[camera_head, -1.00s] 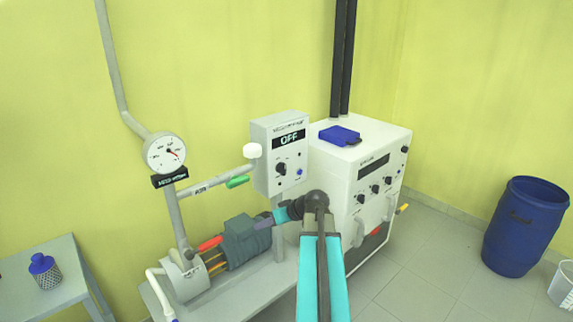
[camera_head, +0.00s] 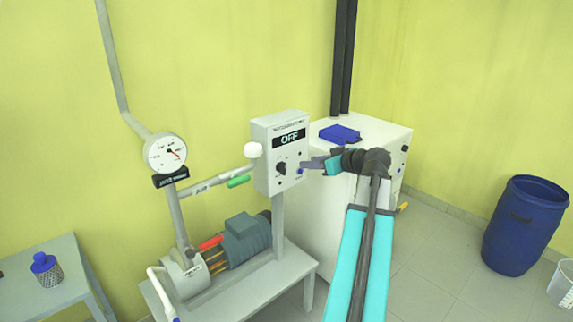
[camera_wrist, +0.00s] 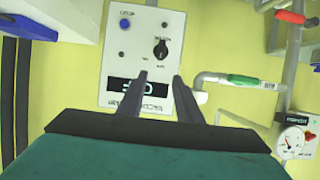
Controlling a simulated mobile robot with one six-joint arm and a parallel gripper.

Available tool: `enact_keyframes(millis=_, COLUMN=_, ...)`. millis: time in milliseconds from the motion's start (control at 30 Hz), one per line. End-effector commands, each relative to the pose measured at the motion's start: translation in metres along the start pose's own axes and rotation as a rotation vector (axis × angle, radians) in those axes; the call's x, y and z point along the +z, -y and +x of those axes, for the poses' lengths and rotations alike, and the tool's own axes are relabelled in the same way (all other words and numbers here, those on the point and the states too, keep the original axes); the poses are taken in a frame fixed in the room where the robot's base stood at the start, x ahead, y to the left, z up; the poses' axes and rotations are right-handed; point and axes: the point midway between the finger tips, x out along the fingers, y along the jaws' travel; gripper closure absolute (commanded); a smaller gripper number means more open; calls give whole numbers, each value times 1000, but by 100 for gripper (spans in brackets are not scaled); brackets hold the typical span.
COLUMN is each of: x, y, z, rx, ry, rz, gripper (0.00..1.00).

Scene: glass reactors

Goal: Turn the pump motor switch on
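The pump control box (camera_head: 281,153) is a white panel on a post above the pump motor (camera_head: 246,240). Its display (camera_head: 289,139) reads OFF. A black rotary knob (camera_head: 281,168) and a blue button (camera_head: 300,171) sit below the display. My gripper (camera_head: 303,164) is just right of the box, near the blue button in this view. In the wrist view the box appears upside down, with the knob (camera_wrist: 161,49) and blue button (camera_wrist: 125,23) beyond the fingertips. The two fingers (camera_wrist: 160,74) are apart with nothing between them. I cannot tell whether they touch the panel.
A white cabinet (camera_head: 331,217) with a blue item (camera_head: 340,134) on top stands right of the box. A pressure gauge (camera_head: 165,153) and a pipe with a green handle (camera_head: 238,181) are at left. A blue barrel (camera_head: 525,226) stands on the floor at far right.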

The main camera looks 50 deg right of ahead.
Motion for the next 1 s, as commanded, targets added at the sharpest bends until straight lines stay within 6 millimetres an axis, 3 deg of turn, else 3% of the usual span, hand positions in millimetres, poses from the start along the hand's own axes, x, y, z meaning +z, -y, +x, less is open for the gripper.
enact_keyframes(millis=367, x=-1, y=0, z=19, rx=-1, ry=1, rz=1, gripper=68)
enact_keyframes(millis=1000, x=-1, y=-1, z=109, rx=-2, ry=2, rz=1, gripper=68)
